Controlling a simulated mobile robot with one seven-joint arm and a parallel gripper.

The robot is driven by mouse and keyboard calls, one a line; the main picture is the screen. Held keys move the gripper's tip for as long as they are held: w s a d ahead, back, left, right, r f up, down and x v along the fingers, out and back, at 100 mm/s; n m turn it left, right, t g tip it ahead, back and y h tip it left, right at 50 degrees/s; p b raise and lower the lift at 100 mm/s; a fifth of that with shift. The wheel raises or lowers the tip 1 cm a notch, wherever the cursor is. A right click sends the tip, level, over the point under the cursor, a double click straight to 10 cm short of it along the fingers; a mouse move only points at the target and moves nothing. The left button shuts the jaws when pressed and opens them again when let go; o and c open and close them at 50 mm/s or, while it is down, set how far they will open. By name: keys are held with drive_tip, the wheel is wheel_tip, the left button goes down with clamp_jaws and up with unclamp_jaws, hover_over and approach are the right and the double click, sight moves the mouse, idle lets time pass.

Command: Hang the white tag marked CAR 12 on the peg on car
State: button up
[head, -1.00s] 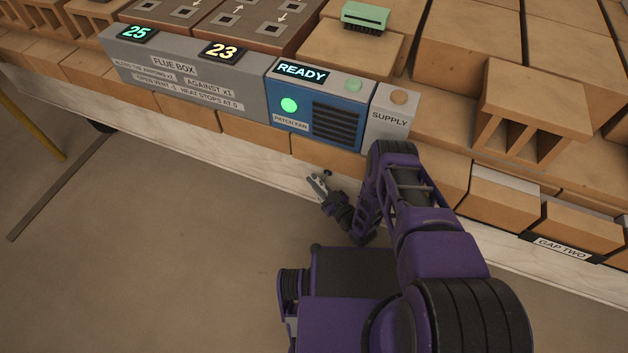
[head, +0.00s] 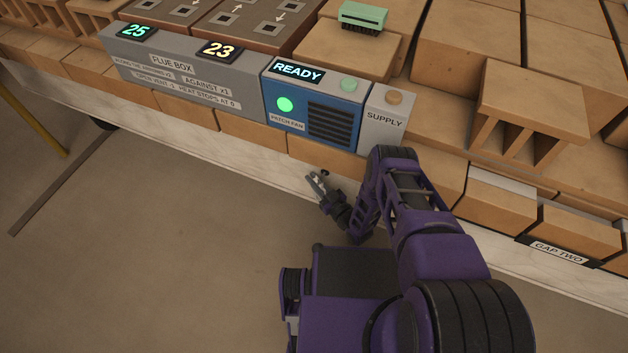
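My gripper (head: 316,182) is low in front of the pale side board (head: 230,150) of the car, near the middle of the head view. Its fingers are small and grey here, and I cannot tell whether they are open or shut, or whether they hold anything. A small dark knob (head: 325,173), possibly the peg, shows right beside the fingertips against the board. I cannot tell whether they touch. No white tag marked CAR 12 can be made out.
A grey flue box (head: 185,80), a blue patch fan box (head: 315,105) reading READY and a grey supply box (head: 386,118) line the car's edge. Hollow bricks (head: 530,105) and a green brush (head: 362,17) lie behind. A GAP TWO label (head: 559,251) is at right.

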drive_tip(key=o, duration=0.5)
drive_tip(key=shift+c, duration=0.2)
drive_tip(key=shift+o, duration=0.3)
drive_tip(key=shift+w+d, duration=0.15)
drive_tip(key=shift+d, duration=0.1)
